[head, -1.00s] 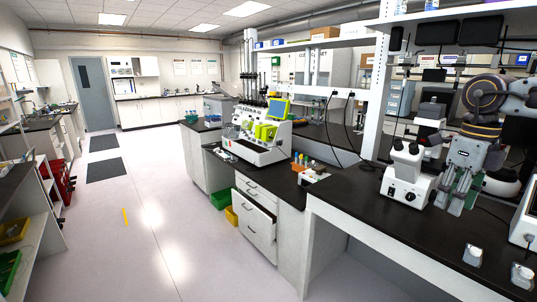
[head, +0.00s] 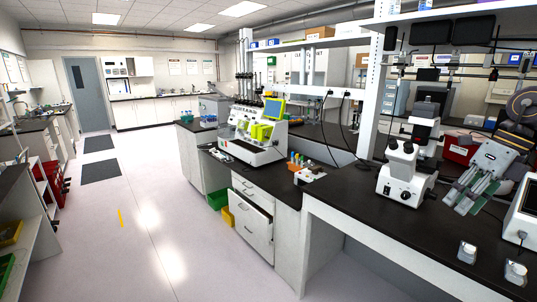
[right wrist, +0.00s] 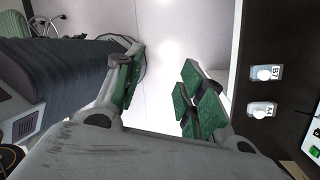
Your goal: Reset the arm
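My right gripper (head: 456,201) is at the right of the head view, above the dark bench top (head: 375,217), tilted with its fingers pointing down and left. In the right wrist view its two green-padded fingers (right wrist: 160,72) stand well apart, with nothing between them but pale floor far below. It appears apart from the microscope (head: 405,178) on its left. Most of my right arm is cut off by the right edge of the head view. My left gripper does not show.
Two small labelled pieces (head: 467,252) (head: 515,272) sit near the bench's front edge. A white device (head: 526,212) stands at the far right. The white cell processor (head: 252,143) stands farther back. The floor aisle (head: 140,235) is clear.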

